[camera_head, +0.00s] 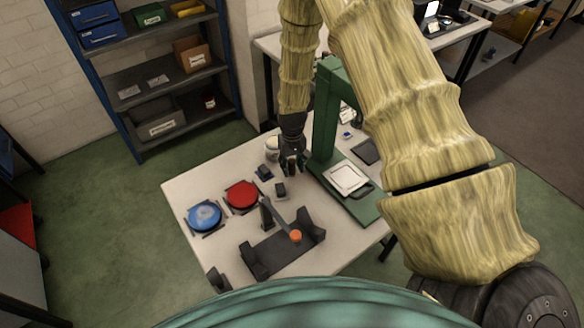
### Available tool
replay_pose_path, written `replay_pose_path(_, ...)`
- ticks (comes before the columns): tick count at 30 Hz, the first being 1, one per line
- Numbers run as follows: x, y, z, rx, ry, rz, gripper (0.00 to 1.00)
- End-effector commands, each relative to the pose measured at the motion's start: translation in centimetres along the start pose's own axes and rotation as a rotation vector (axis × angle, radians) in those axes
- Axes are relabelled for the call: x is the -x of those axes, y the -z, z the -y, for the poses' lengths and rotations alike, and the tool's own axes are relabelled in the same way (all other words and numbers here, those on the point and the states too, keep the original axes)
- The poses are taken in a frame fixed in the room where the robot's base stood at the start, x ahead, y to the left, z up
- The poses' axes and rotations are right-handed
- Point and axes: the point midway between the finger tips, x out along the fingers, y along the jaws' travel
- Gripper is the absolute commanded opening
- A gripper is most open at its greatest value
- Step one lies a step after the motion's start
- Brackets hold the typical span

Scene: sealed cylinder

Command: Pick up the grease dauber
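My gripper (292,170) hangs over the back middle of the white table, beside the green press frame. Its fingers point down and look spread, with nothing visible between them. A grey rod with an orange end (295,236) slants from a dark upright holder (267,213) toward a black cradle at the front of the table. It may be the grease dauber, but I cannot tell for certain at this size. My gripper is behind it and apart from it. Small dark blocks (280,189) lie just in front of my gripper.
A red dish (242,195) and a blue dish (205,216) sit on the left of the table (182,186). A white cup (272,147) stands left of my gripper. The black cradle (277,257) is in front. The green press (326,110) blocks the right side.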

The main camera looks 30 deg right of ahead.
Motion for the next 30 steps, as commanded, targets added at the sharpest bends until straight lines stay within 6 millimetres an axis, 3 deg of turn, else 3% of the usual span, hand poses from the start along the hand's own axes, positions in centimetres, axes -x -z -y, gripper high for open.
replay_pose_path(1, 0.0, 0.0, 0.0, 0.0, 0.0, 0.0, 0.24)
replay_pose_path(5, 0.0, 0.0, 0.0, 0.0, 0.0, 0.0, 0.0)
replay_pose_path(19, 0.7, 0.0, 0.0, 0.0, 0.0, -0.001, 0.0)
replay_pose_path(30, 5.2, 0.1, 0.0, 0.0, 0.0, -0.002, 0.0)
